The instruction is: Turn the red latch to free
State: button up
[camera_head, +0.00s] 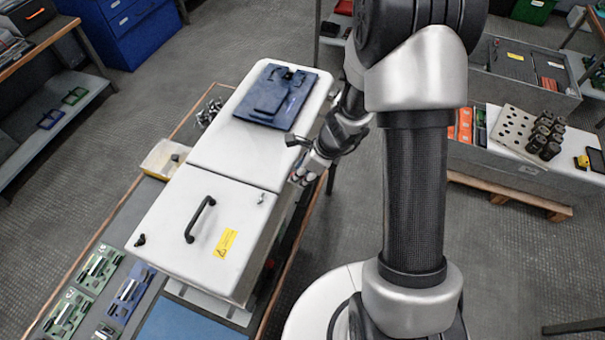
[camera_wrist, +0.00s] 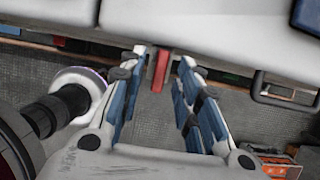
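The red latch (camera_wrist: 160,70) shows in the wrist view as a short red bar, standing out from below the edge of a pale panel (camera_wrist: 210,28). My gripper (camera_wrist: 164,62) is open, with one blue-padded finger on each side of the latch and visible gaps to both. In the head view, my gripper (camera_head: 304,172) is at the right side of the white cabinet (camera_head: 217,225), near the seam between its two lids. I cannot make out the latch in that view.
The near lid has a black handle (camera_head: 200,219) and a yellow label (camera_head: 226,243). A blue plate (camera_head: 272,98) lies on the far lid (camera_head: 235,150). A pale tray (camera_head: 160,160) sits left of the cabinet. Boards lie at lower left. Open floor lies beyond the cabinet.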

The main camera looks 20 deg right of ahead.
jog(key=shift+c, duration=0.2)
grip_shut()
dwell(0.4)
jog(key=shift+w+r+n+g+y+p, duration=0.15)
jog(key=shift+n+g+y+p, duration=0.15)
jog(key=shift+n+p, duration=0.7)
jog(key=shift+d+n, duration=0.1)
jog(key=shift+n, duration=0.5)
jog(key=shift+o, duration=0.2)
grip_release()
jog(key=shift+f+m, duration=0.2)
jog(key=shift+m, duration=0.1)
